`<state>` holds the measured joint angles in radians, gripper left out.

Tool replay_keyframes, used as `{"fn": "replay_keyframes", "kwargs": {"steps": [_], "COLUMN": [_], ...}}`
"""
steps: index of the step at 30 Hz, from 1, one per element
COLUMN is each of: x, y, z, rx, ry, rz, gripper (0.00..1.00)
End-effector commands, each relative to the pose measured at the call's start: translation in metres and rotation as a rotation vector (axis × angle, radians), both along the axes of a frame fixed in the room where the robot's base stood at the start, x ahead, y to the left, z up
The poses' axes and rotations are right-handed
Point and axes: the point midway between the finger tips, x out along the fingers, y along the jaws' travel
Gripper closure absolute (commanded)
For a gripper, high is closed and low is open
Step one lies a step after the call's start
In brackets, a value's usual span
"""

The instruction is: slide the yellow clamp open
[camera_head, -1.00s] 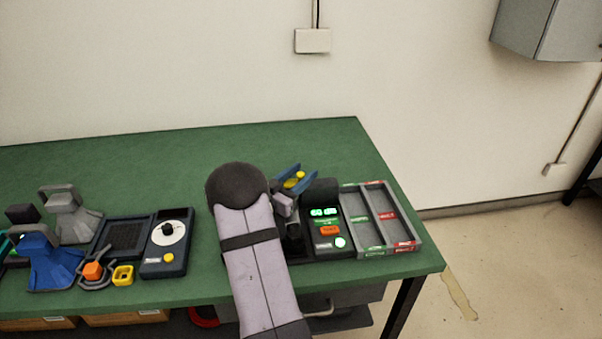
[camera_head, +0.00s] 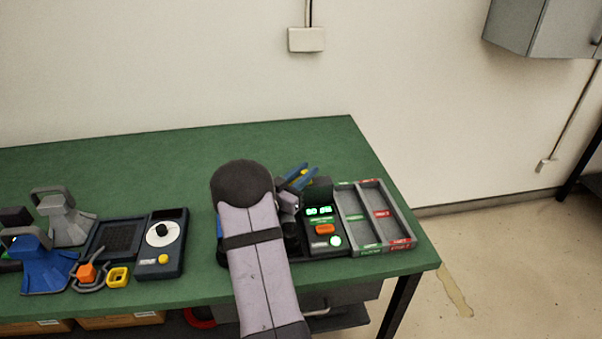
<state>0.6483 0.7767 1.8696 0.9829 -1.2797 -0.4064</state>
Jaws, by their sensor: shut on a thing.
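My gripper (camera_head: 300,178) is at the back left of the black device (camera_head: 322,228), beyond my grey arm, with its two blue fingers close together. A small yellow part, which looks like the yellow clamp (camera_head: 303,172), shows between the fingers, and the gripper is shut on it. The fingers hide most of the clamp, and I cannot tell how far it has slid. My arm covers the left part of the black device.
A grey tray (camera_head: 350,216) with compartments stands right of the device, near the table's right edge. A dark dial unit (camera_head: 160,262), a yellow ring block (camera_head: 118,277) and a blue stand (camera_head: 45,268) are on the left. The back of the green table (camera_head: 200,150) is clear.

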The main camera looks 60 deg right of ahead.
Motion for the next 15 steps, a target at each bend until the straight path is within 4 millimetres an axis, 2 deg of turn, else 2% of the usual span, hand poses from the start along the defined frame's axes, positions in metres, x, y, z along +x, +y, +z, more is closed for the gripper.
{"fn": "replay_keyframes", "kwargs": {"steps": [1, 2, 4, 15], "x": [0.0001, 0.0001, 0.0001, 0.0006], "y": [0.0002, 0.0002, 0.0002, 0.0028], "z": [-0.0001, -0.0001, -0.0001, -0.0003], "rx": [0.000, 0.000, 0.000, 0.000], "ry": [0.000, 0.000, 0.000, 0.000], "rz": [0.000, 0.000, 0.000, 0.001], "gripper": [1.00, 0.78, 0.62, 0.62]}}
